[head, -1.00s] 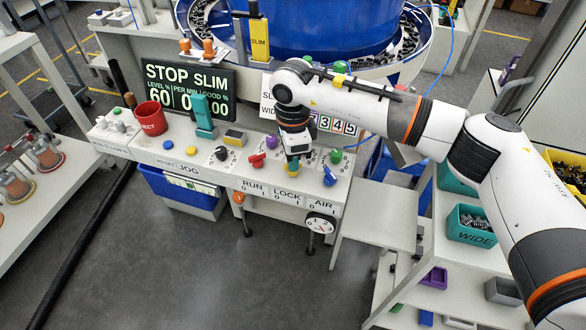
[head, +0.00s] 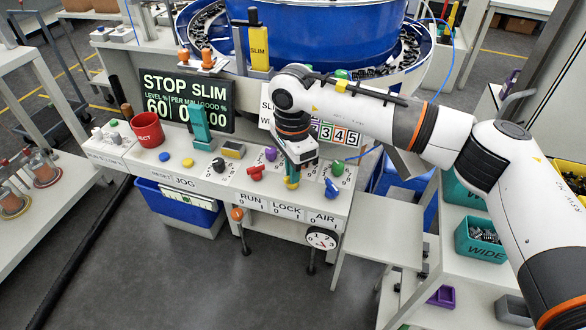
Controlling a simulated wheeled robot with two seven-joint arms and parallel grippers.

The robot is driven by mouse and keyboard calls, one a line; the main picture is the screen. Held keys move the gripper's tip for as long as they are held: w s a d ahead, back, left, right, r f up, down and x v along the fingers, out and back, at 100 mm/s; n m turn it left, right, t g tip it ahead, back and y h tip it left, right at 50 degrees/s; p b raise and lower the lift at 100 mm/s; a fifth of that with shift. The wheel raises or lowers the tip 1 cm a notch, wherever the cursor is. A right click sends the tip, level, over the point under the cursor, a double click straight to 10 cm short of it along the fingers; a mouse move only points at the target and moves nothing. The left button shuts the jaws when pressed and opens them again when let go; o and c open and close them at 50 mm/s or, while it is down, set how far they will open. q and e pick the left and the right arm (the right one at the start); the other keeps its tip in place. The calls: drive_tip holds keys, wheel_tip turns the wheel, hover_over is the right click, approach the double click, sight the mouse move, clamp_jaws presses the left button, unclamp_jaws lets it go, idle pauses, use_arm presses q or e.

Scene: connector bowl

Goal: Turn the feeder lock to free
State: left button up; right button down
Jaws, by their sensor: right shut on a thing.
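The yellow lock knob (head: 291,185) is on the white control panel, above the LOCK label (head: 286,209) with its 0 and 1 marks. My right gripper (head: 292,178) points down from above and is shut on this knob. The gripper and wrist cover the knob's upper part and part of its dial, so which mark it points to cannot be told. My left gripper is not in view.
A red run knob (head: 255,173) sits just left of the lock, and a blue air knob (head: 331,188) just right. Purple (head: 270,154) and green (head: 337,166) knobs stand behind. A display (head: 187,100) reads STOP SLIM. A blue bowl (head: 300,35) rises behind.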

drive_tip(key=c, duration=1.5)
unclamp_jaws()
drive_tip(key=shift+r, duration=0.1)
wheel_tip(320, 180, up, 12)
drive_tip(key=shift+f+b, duration=0.1)
drive_tip(key=shift+b, duration=0.3)
